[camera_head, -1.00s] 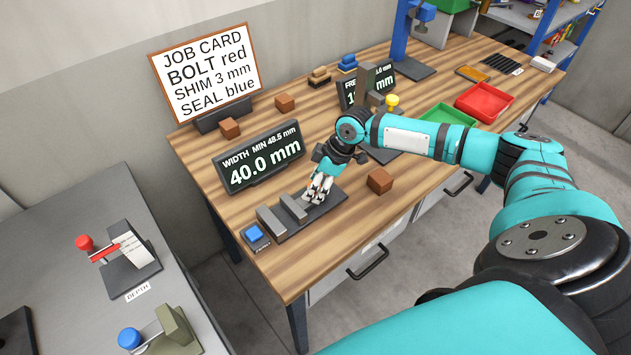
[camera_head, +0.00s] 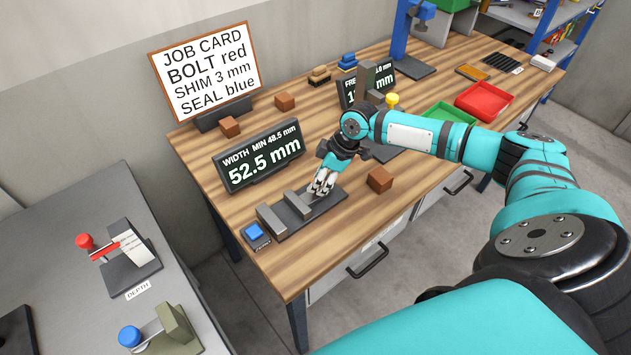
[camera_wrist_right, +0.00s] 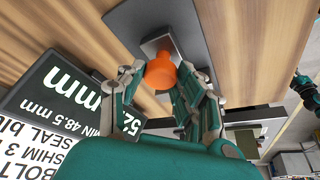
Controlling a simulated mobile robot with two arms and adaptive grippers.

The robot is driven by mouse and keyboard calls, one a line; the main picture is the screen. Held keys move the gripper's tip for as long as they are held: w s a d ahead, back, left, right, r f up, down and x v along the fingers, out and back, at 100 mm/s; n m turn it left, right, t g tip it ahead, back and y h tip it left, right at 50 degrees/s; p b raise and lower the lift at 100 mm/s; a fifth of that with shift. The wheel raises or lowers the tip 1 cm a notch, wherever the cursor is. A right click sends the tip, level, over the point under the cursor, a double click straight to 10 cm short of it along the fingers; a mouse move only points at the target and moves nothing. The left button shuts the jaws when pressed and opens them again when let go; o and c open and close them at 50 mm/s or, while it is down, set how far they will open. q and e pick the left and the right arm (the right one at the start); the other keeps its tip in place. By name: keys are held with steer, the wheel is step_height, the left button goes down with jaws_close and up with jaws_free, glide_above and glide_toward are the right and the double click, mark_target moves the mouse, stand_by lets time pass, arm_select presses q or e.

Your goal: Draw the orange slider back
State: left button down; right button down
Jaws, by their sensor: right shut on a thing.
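My right gripper (camera_head: 322,186) is shut on the orange slider's round knob (camera_wrist_right: 161,72), which shows between its fingers in the right wrist view (camera_wrist_right: 152,92). The knob is hidden by the fingers in the head view. The slider's grey jaw block (camera_head: 297,203) stands on the dark gauge base (camera_head: 318,208). A second grey block (camera_head: 271,219) stands at the left end, with a gap between the two. The width display (camera_head: 259,157) behind reads 52.5 mm, with MIN 48.5 mm above it.
A blue button (camera_head: 255,231) sits at the base's left end. A brown cube (camera_head: 380,179) is close to the right of my right gripper. The job card (camera_head: 205,72) stands at the back. Red (camera_head: 485,101) and green trays lie farther right.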

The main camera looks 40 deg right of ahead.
steer(key=shift+w+d, duration=0.1)
steer(key=shift+d, duration=0.75)
arm_select(q)
steer(key=shift+s, duration=0.2)
arm_select(e)
steer(key=c, duration=0.9)
jaws_free()
steer(key=shift+d, duration=0.1)
steer(key=shift+r, duration=0.25)
steer(key=v, duration=1.1)
steer(key=shift+r, duration=0.3)
steer(key=shift+f, duration=0.1)
